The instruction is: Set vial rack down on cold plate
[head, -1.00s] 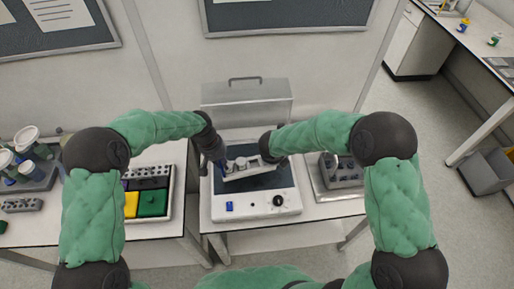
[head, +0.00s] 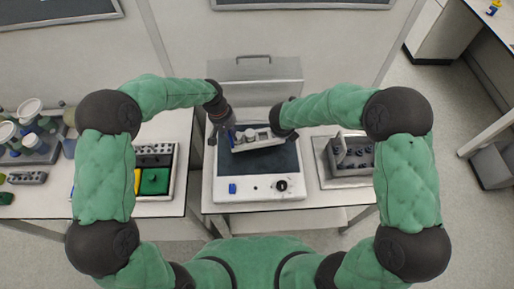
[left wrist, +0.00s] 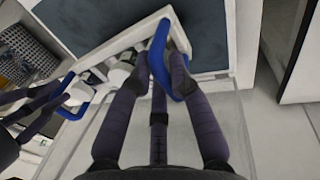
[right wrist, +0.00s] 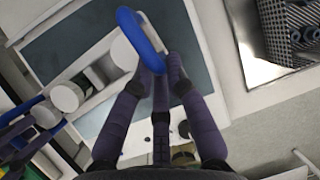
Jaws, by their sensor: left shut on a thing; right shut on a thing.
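The vial rack (head: 258,141) is a pale tray with blue end handles and small vials in it. It is over the back part of the cold plate's dark top (head: 265,165), slightly askew to it. My left gripper (head: 232,134) is shut on the rack's left handle, a blue loop (left wrist: 158,52). My right gripper (head: 281,122), partly hidden by its arm, is shut on the other blue handle (right wrist: 140,40). I cannot tell whether the rack touches the plate.
The cold plate's white front carries a blue piece (head: 232,188) and a black knob (head: 282,185). A clear cover (head: 255,72) stands behind. A metal tray (head: 323,170) with a grey rack lies right. Coloured blocks (head: 154,181) and bottles are on the left bench.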

